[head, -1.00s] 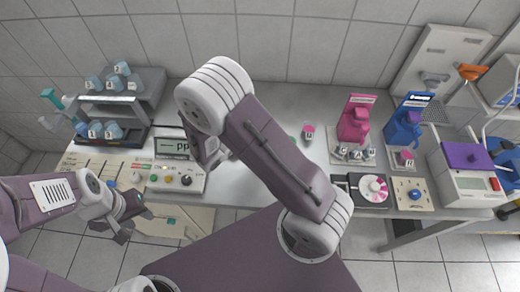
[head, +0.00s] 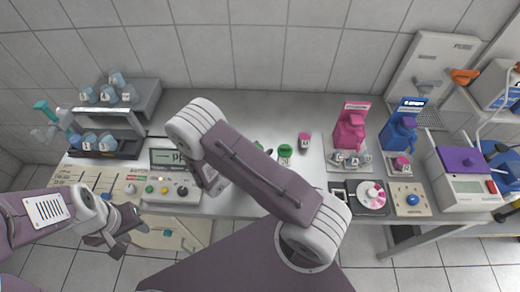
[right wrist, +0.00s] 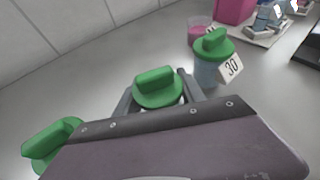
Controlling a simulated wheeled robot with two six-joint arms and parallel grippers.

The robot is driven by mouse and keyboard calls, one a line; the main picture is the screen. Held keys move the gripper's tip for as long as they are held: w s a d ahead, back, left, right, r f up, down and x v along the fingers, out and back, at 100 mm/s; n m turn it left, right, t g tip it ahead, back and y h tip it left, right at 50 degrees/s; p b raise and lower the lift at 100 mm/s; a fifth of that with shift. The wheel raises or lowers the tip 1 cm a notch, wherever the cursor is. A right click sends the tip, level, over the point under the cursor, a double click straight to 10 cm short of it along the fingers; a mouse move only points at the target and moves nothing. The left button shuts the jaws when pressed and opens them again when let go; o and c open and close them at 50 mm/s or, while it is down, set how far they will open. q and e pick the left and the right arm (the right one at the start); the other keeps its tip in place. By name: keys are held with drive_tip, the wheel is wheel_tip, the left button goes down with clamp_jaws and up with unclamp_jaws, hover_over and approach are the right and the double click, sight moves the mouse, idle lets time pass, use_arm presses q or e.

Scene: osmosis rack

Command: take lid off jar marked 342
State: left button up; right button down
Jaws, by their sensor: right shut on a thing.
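My right gripper (right wrist: 158,98) is shut on a round green lid with a raised grip bar (right wrist: 158,86) in the right wrist view. The jar under that lid is hidden, so I cannot read its number or tell whether the lid sits on it. A blue jar with a green lid (right wrist: 208,62) and a tag reading 30 stands just to the right, apart from the fingers. Another green lid (right wrist: 50,146) shows at the lower left. In the head view my right arm hides its own gripper; a green-lidded jar (head: 286,152) stands beside it. My left gripper (head: 128,236) is open and empty.
A control panel (head: 172,185) and a rack of blue cups (head: 105,125) are at left.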

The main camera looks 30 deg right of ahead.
drive_tip(key=shift+s, duration=0.1)
drive_tip(key=c, duration=0.7)
unclamp_jaws()
drive_tip(key=shift+f, duration=0.1)
